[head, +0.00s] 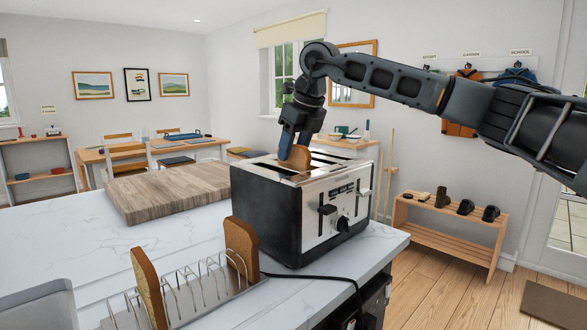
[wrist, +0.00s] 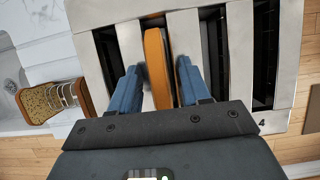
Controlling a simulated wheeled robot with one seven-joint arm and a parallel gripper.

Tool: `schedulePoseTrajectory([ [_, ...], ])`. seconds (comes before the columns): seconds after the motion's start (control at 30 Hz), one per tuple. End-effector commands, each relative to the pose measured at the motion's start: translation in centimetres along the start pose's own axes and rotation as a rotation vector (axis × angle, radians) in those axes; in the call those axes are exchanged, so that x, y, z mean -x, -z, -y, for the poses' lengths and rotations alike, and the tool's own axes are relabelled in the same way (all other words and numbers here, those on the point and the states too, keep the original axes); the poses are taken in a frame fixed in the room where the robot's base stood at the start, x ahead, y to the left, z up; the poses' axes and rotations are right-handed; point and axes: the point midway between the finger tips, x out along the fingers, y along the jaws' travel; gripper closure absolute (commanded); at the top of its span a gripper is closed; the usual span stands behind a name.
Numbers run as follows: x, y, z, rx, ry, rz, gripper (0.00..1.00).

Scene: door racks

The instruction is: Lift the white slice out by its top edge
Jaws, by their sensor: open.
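A bread slice with a golden-brown crust (head: 299,157) stands upright in a slot of the black and steel toaster (head: 268,212), its top edge above the steel top. I take it as the white slice; its pale face does not show. My gripper (head: 289,147) points down over the toaster at this slice. In the wrist view my blue fingers are open (wrist: 158,88), one on each side of the slice's top edge (wrist: 157,60). A gap shows on both sides. The lower part of the slice is hidden inside the slot.
A wire toast rack (head: 205,288) with two brown slices (head: 241,247) stands in front of the toaster on the marble counter. A wooden board (head: 165,190) lies behind it to the left. A black cord (head: 320,277) runs along the counter's front.

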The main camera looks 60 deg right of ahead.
Motion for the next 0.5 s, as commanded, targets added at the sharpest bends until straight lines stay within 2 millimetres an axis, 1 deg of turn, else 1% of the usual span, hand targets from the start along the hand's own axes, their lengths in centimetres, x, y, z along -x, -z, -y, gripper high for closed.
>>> schedulePoseTrajectory([
  [0.07, 0.00, 0.00, 0.00, 0.000, 0.000, 0.000, 0.55],
  [0.5, 0.02, 0.00, -0.01, 0.000, 0.000, 0.000, 0.97],
])
